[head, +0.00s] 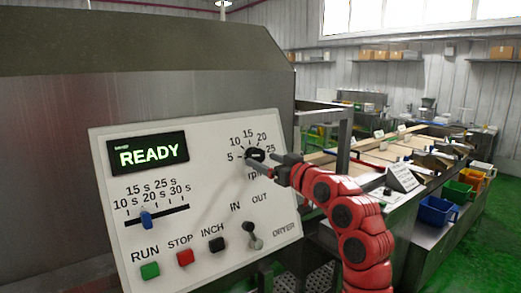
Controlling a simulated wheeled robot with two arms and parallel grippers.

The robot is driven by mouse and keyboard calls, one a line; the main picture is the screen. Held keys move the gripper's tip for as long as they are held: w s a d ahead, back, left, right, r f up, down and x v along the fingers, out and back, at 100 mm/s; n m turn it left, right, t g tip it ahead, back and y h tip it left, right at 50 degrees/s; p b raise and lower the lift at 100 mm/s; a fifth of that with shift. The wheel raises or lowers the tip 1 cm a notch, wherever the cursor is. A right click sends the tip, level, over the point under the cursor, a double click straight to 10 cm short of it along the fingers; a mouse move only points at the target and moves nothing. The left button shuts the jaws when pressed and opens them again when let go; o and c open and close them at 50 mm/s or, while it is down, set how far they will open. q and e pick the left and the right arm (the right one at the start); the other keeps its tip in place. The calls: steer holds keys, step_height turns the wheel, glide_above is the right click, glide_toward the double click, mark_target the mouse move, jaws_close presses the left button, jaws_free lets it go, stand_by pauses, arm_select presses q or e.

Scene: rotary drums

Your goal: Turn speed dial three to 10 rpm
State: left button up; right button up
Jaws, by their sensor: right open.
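The speed dial (255,155) is a small black knob at the upper right of the white control panel (205,215). Marks 5, 10, 15, 20 and 25 with "rpm" surround it. My right gripper (262,164), on a red arm from the lower right, is open at the dial, with its dark fingers overlapping it. I cannot tell whether the fingers touch the knob. They hide part of it, and its pointer is too small to read. My left gripper is not in view.
The panel also carries a display (150,156) reading READY, a blue slider (146,218), a green RUN button (150,271), a red STOP button (185,257), a black INCH button (216,244) and an IN/OUT lever (252,235). Benches and bins stand at the right.

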steer(key=shift+p+x, duration=0.35)
steer(key=shift+x, duration=1)
